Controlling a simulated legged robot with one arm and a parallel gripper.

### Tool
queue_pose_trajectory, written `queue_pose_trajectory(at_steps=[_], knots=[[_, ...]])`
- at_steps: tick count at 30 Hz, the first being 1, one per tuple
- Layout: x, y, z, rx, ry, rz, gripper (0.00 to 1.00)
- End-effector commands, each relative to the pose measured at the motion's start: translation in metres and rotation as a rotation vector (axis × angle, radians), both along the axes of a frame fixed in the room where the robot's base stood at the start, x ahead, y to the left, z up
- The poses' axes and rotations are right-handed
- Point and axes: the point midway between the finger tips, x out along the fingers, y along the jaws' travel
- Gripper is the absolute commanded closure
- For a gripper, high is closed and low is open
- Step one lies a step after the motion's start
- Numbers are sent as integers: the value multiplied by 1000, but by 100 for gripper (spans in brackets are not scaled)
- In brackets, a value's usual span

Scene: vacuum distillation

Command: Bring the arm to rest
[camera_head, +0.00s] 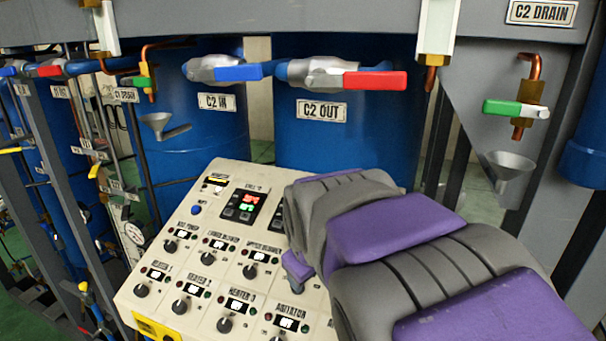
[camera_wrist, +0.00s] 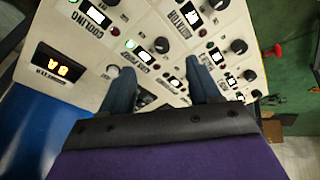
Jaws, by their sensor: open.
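My arm, grey and purple, reaches over the control panel (camera_head: 190,235) from the lower right in the head view. Only a small part of my gripper (camera_head: 297,268) shows there, beside the arm and over the panel's face; the rest is hidden by the arm. In the wrist view my gripper (camera_wrist: 160,67) has its two blue-grey fingers well apart, with nothing held between them. The fingers point at the panel face (camera_wrist: 75,50), which has knobs, lamps and small displays. Whether the fingertips touch the panel cannot be told.
Blue tanks (camera_head: 335,145) stand behind the panel. Valves with a blue handle (camera_head: 239,73), a red handle (camera_head: 375,81) and a green handle (camera_head: 502,108) hang above. A funnel (camera_head: 509,172) is at the right and another (camera_head: 160,124) at the left. Grey frame posts flank the panel.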

Motion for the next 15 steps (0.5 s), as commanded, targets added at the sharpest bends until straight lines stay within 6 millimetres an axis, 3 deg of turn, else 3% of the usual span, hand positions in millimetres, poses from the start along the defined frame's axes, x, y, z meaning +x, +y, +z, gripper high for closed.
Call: queue_pose_trajectory(at_steps=[5, 9, 15], knots=[[-68, -59, -62, 32, 142, -201, 38], [-142, -98, -116, 58, 288, -387, 38], [-240, -124, -180, 72, 472, -606, 38]])
